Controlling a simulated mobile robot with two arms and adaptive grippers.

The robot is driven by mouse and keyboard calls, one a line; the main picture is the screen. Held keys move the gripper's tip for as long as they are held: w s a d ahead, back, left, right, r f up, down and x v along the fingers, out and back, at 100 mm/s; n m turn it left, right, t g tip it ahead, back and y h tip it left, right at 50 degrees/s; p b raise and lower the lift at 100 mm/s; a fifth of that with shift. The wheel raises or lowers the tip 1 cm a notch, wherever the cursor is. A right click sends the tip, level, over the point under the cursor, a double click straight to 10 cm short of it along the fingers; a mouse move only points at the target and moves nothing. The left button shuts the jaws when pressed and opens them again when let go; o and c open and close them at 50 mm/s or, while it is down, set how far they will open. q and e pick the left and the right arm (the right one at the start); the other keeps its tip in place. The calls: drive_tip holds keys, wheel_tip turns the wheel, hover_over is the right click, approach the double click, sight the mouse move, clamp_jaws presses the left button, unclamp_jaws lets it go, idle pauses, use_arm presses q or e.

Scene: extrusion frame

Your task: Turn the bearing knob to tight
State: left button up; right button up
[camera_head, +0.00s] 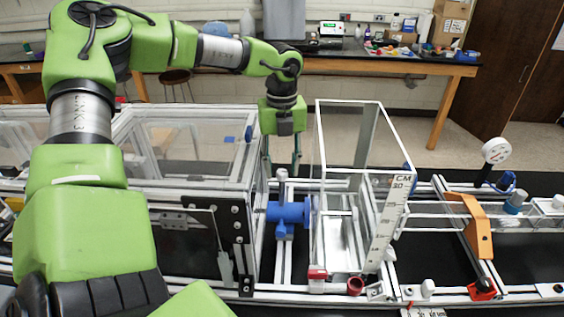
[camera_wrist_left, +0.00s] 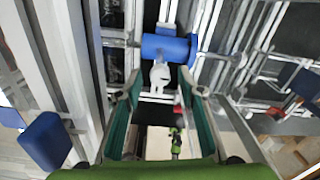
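A white knob (camera_head: 282,175) stands on top of a blue cylindrical fitting (camera_head: 290,212) between the two clear tanks; no label shows whether it is the bearing knob. In the left wrist view a white knob (camera_wrist_left: 160,75) lies just beyond the fingers, beside the blue cylinder (camera_wrist_left: 165,48). My left gripper (camera_head: 282,160) points down over this spot. In the wrist view its teal-lined fingers (camera_wrist_left: 162,95) are apart with nothing clasped between them. Contact with the knob cannot be made out. My right gripper is out of view.
A clear tank (camera_head: 190,145) stands left of the gripper and a clear tank with a CM scale (camera_head: 388,215) close on its right. An orange bracket (camera_head: 470,228), a white round dial (camera_head: 497,150) and rails lie farther right. A bench (camera_head: 400,62) stands behind.

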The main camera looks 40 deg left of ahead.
use_arm(q)
drive_tip(key=shift+f, duration=0.25)
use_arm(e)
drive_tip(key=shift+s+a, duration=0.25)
